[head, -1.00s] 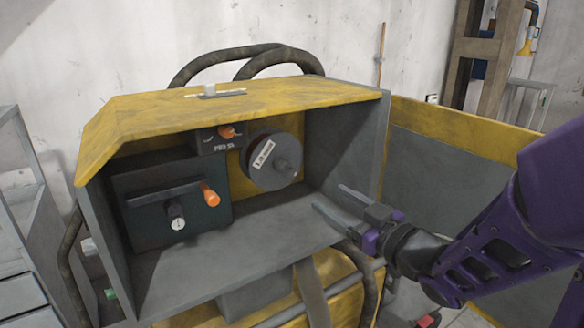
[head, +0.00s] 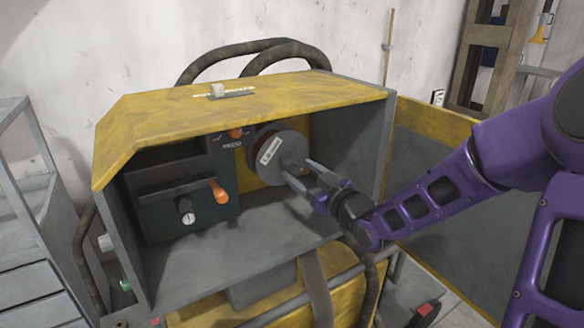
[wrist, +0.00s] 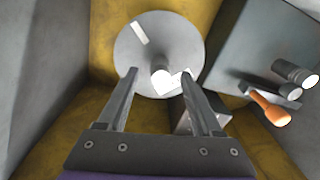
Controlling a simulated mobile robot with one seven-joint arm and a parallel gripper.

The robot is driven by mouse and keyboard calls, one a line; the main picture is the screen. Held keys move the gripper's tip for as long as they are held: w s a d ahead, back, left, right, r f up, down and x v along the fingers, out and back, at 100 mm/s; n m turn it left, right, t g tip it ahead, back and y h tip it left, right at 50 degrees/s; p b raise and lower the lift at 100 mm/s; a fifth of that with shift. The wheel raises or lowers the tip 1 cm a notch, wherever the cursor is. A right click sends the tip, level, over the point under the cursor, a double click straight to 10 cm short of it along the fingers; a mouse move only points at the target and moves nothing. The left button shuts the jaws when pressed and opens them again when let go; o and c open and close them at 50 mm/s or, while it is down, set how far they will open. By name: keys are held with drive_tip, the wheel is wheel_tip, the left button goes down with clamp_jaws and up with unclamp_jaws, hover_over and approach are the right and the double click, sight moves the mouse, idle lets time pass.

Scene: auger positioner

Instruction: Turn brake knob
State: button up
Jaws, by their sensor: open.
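A grey round disc (head: 272,146) with a white label is mounted on the back wall of the yellow-topped cabinet. It also fills the upper middle of the wrist view (wrist: 135,60). My gripper (head: 299,169) is open in front of the disc. I cannot tell the remaining depth.
A dark panel (head: 165,215) with an orange handle (head: 219,190) and a dial knob (head: 184,206) is left of the disc. A small orange knob (head: 236,133) sits above. The cabinet's right wall (head: 352,140) is close to my gripper.

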sight(294, 167)
drive_tip(key=shift+x, duration=2.05)
clamp_jaws()
